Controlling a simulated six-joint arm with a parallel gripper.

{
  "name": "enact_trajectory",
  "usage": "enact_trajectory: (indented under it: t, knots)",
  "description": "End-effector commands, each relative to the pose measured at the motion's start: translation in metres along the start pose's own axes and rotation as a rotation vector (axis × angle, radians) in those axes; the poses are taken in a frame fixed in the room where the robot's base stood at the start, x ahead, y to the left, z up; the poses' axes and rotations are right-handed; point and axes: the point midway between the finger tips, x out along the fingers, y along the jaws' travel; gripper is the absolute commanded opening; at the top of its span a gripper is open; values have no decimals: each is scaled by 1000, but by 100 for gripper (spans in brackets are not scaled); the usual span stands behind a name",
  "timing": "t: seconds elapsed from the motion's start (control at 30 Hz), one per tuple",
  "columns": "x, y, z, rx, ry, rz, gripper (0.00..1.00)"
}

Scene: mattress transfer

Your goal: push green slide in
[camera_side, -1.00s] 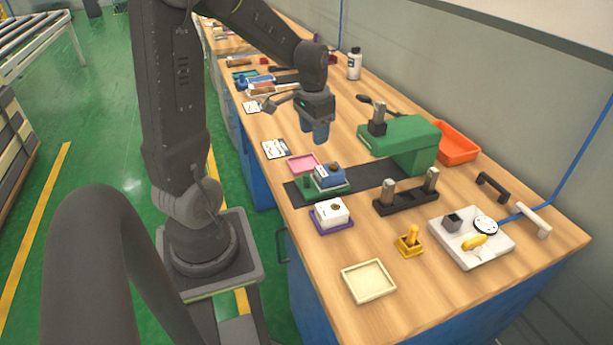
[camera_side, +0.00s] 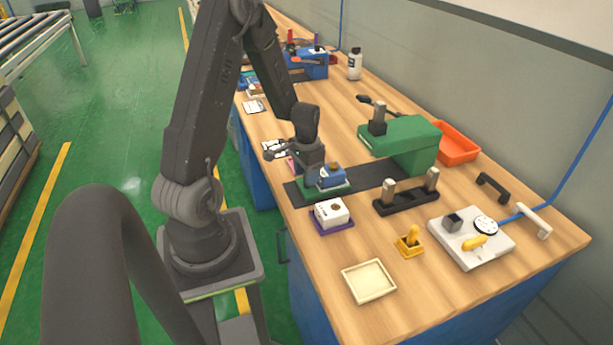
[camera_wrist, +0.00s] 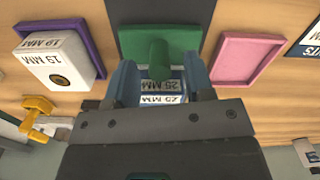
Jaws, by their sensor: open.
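In the wrist view the slide's green plate (camera_wrist: 183,38) and upright green handle (camera_wrist: 158,60) show. My gripper (camera_side: 308,168) is low at the slide's near-left end. In the wrist view my open gripper (camera_wrist: 160,70) has one blue finger on each side of the handle. I cannot tell whether they touch it. A 25 MM label (camera_wrist: 162,98) shows between the fingers.
A white 19 MM block (camera_side: 331,211) on a purple tray stands close in front of the slide. A pink tray (camera_wrist: 247,62) lies on its other side. A black holder with two posts (camera_side: 406,197) stands right of the track. The dark track towards the machine is clear.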

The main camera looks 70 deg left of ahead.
Motion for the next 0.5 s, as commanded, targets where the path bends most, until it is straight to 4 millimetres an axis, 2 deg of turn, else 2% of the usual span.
enact_trajectory:
  t: [0.13, 0.43, 0.5]
  knots:
    - [11, 0, 0, 0, -1, 0, 48]
    - [13, 0, 0, 0, 1, -1, 48]
    - [13, 0, 0, 0, 1, -1, 44]
